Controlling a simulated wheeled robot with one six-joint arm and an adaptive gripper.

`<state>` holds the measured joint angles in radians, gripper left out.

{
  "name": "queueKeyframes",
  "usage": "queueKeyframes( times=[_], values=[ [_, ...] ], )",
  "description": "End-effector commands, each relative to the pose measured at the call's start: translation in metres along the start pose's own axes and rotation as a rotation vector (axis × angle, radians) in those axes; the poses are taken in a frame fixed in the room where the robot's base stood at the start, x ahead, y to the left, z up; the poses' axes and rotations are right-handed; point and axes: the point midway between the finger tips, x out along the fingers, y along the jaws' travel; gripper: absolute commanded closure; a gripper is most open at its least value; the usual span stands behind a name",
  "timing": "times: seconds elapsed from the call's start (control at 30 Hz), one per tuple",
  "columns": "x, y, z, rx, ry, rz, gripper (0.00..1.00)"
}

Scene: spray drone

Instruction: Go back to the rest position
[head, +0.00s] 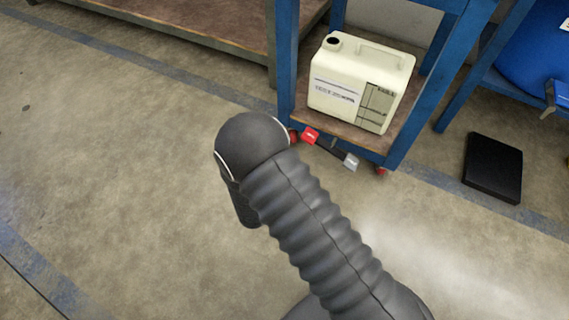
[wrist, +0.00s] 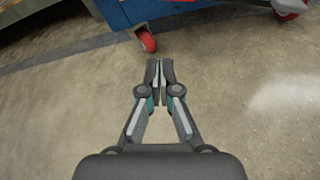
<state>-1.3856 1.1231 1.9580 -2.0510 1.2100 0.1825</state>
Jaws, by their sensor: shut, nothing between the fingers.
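My gripper (wrist: 158,72) shows in the wrist view. Its two fingers are together at the tips, with nothing between them, and it hangs above bare floor. A red caster wheel (wrist: 147,41) is just beyond the fingertips in that picture. In the head view my dark ribbed arm rises from the bottom right to the middle. The gripper itself is hidden there behind the arm.
A blue cart (head: 397,150) holds a cream canister (head: 362,82) on its lower shelf; a red and grey pedal (head: 330,149) juts from its front. A black flat box (head: 493,168) lies on the floor at right. The floor (head: 110,180) at left is clear.

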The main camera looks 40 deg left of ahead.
Motion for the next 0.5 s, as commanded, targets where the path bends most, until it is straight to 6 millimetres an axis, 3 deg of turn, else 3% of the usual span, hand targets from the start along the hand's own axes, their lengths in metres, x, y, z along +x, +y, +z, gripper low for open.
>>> queueKeyframes(
  times=[0.4,0.5],
  values=[
    [0.0003,-0.0001,-0.0004,-0.006,0.001,0.000,1.00],
    [0.0001,-0.0096,-0.0031,-0.007,0.014,-0.042,1.00]
  ],
)
